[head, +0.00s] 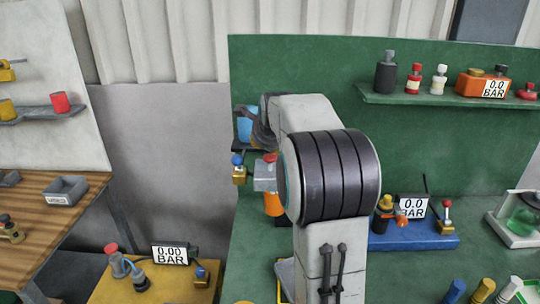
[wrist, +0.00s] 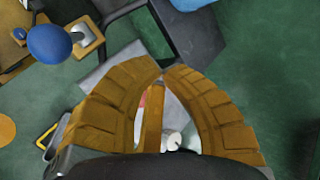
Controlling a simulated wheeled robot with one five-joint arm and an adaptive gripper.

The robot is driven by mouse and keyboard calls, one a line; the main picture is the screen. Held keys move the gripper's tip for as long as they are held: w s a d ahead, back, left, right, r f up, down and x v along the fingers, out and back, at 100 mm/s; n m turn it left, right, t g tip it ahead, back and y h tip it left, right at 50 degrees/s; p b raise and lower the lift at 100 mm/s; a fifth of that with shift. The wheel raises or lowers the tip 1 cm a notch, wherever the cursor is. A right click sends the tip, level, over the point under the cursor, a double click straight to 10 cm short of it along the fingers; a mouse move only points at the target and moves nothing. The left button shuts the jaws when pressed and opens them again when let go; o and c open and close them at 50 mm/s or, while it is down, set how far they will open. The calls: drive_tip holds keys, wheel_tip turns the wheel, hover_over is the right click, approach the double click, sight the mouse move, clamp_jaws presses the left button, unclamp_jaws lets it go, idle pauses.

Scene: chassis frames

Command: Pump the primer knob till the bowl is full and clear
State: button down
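A red knob (head: 270,158) sits on a grey block (head: 265,178) just left of my arm; I cannot tell whether it is the primer knob. An orange part (head: 273,203) shows below the block, partly hidden by my arm. A blue ball knob on a brass base stands left of it (head: 237,160); a blue ball knob (wrist: 50,43) shows at upper left in the wrist view, apart from my gripper. My gripper (wrist: 162,70) has its tan fingertips together, with nothing seen between the tips. My arm hides it in the head view. No bowl is clearly seen.
A yellow unit with a 0.00 BAR display (head: 170,254) stands at lower left. A shelf (head: 440,102) holds several bottles. A green vessel (head: 525,218) stands at far right.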

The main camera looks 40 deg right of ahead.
sight(266, 155)
drive_tip(key=shift+r, duration=0.1)
drive_tip(key=shift+r+p, duration=2.05)
drive_tip(key=shift+r, duration=0.4)
